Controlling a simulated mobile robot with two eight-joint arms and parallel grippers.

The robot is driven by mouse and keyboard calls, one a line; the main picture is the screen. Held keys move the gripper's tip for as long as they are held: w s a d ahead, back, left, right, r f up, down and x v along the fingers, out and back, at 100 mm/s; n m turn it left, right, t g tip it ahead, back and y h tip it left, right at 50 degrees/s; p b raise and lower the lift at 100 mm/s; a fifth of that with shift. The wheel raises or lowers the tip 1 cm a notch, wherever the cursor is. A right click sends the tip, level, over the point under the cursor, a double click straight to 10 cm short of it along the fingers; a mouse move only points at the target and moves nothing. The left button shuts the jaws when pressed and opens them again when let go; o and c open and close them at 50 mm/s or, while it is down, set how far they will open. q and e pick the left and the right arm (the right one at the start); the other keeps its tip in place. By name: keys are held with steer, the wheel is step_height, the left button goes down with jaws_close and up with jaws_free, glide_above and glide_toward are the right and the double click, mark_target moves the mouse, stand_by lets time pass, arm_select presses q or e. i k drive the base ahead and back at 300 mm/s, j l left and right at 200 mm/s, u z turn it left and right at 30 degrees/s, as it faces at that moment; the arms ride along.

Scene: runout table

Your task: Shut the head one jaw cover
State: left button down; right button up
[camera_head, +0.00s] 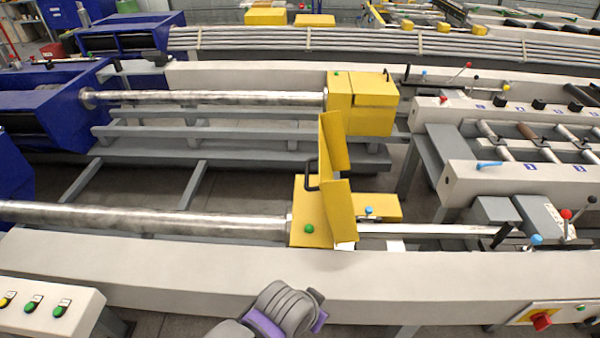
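The nearer yellow jaw head (307,235) sits on the near beam line, at the end of a steel bar (150,219). Its yellow cover (335,195) stands up, open, with a black handle (311,176) on its left side. A green button (309,229) is on the head's front. The farther yellow head (372,108) looks closed. No readable label shows which is head one. A grey and purple part of my arm (285,308) is at the bottom centre, in front of the near beam and below the open cover. I see no gripper fingers.
The long pale near beam (200,275) runs across the front. A panel with coloured buttons (45,307) is at the lower left, and a red knob (541,322) at the lower right. Levers and a rod (430,230) lie right of the open head.

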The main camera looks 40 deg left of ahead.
mark_target(332, 156)
steer(key=j+u, duration=0.2)
steer(key=j, duration=1.5)
steer(key=i+l+z, duration=0.15)
steer(key=l, duration=0.1)
